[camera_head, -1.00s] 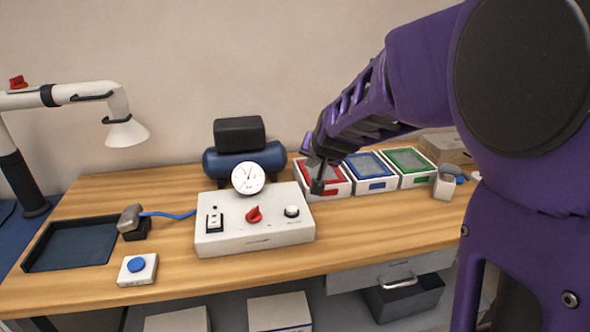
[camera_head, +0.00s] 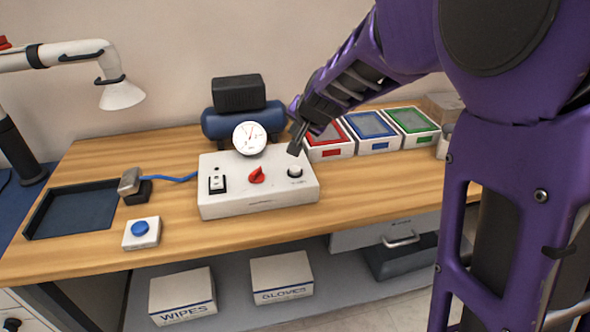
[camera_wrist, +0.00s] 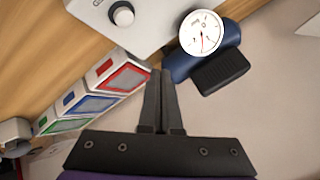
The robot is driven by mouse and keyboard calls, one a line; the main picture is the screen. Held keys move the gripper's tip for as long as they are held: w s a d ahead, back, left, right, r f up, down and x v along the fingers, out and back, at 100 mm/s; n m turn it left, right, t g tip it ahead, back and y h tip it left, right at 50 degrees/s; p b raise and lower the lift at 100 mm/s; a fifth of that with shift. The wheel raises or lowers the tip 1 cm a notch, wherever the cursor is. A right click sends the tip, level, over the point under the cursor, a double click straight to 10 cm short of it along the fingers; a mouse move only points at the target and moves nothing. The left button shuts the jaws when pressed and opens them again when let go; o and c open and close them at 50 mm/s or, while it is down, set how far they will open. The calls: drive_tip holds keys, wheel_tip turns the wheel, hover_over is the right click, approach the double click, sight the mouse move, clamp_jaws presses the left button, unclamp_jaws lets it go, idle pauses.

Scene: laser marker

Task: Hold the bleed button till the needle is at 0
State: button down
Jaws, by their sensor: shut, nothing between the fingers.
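The white control box (camera_head: 220,206) stands on the bench. It has a black switch (camera_head: 217,184) at left, a red knob (camera_head: 257,175) in the middle and a round white button (camera_head: 294,170) with a dark collar at right; its label is too small to read. The button also shows in the wrist view (camera_wrist: 122,14). A round white gauge (camera_head: 249,138) stands behind the box; its thin needle is visible, but I cannot read its value. My gripper (camera_head: 295,150) is shut and empty, above the box's back right, just behind the button and apparently apart from it.
A blue compressor (camera_head: 218,124) stands behind the gauge. Red (camera_head: 329,153), blue (camera_head: 379,146) and green (camera_head: 420,137) framed bins stand right of the box. A blue button on a white block (camera_head: 141,233) and a dark tray (camera_head: 70,225) are at left.

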drive_tip(key=b, duration=0.5)
hover_over(295, 172)
wheel_tip(295, 172, down, 6)
drive_tip(key=shift+f, duration=0.15)
drive_tip(key=shift+f+b, duration=0.4)
drive_tip(key=shift+f, duration=0.5)
drive_tip(key=shift+f, duration=0.15)
idle(0.7)
drive_tip(key=shift+f, duration=0.3)
